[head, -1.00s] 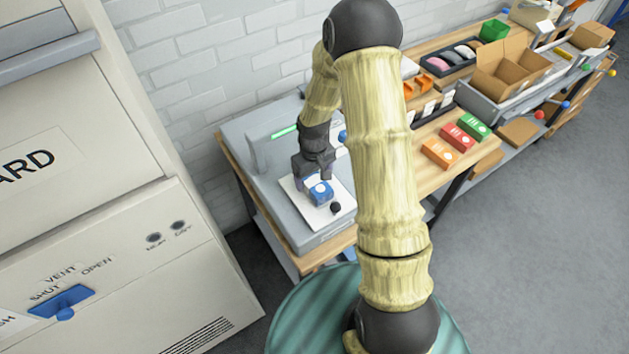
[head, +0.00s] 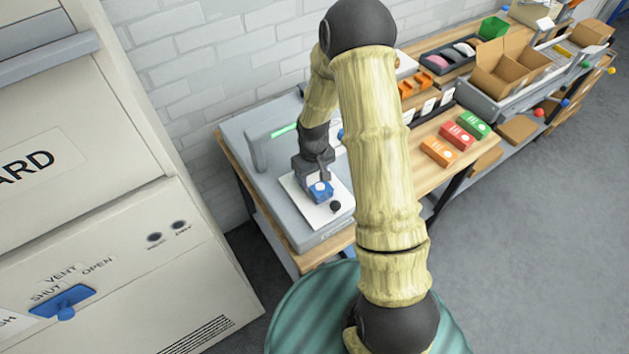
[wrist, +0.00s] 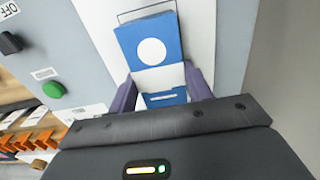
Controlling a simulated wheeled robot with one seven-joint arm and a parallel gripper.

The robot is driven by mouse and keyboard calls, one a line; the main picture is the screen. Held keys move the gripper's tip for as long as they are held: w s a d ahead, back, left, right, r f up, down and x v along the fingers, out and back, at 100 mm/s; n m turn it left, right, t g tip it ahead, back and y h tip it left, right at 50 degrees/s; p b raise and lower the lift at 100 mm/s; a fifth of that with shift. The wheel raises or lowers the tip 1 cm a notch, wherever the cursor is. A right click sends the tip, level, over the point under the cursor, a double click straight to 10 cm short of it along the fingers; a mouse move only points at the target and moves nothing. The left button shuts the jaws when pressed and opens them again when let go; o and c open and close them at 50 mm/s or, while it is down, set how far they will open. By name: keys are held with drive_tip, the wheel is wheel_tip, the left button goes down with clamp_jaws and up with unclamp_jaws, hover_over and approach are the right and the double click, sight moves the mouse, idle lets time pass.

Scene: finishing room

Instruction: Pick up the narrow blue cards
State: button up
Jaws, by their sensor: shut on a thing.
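The narrow blue cards show as a blue block with a white round mark and a white band (wrist: 148,45) in the wrist view. They also show in the head view (head: 320,191), over the white plate (head: 312,210) of the grey machine. My gripper (wrist: 160,92) is shut on their near end, one purple finger on each side. In the head view my gripper (head: 319,177) is directly above them and hides part of them. I cannot tell whether they touch the plate.
Orange, red and green boxes (head: 458,137) lie on the wooden bench to the right. An open cardboard box (head: 508,72) stands farther back. A black knob (head: 336,206) sits at the plate's front. The wrist view shows a green button (wrist: 53,90) on the machine. A large cabinet (head: 110,190) stands at left.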

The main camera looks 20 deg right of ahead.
sight(313, 178)
drive_tip(key=shift+d+r, duration=0.1)
wheel_tip(313, 178, up, 9)
drive_tip(key=shift+s+r+b, duration=0.1)
drive_tip(key=shift+s+b, duration=0.05)
drive_tip(key=shift+b, duration=0.8)
drive_tip(key=shift+r, duration=0.3)
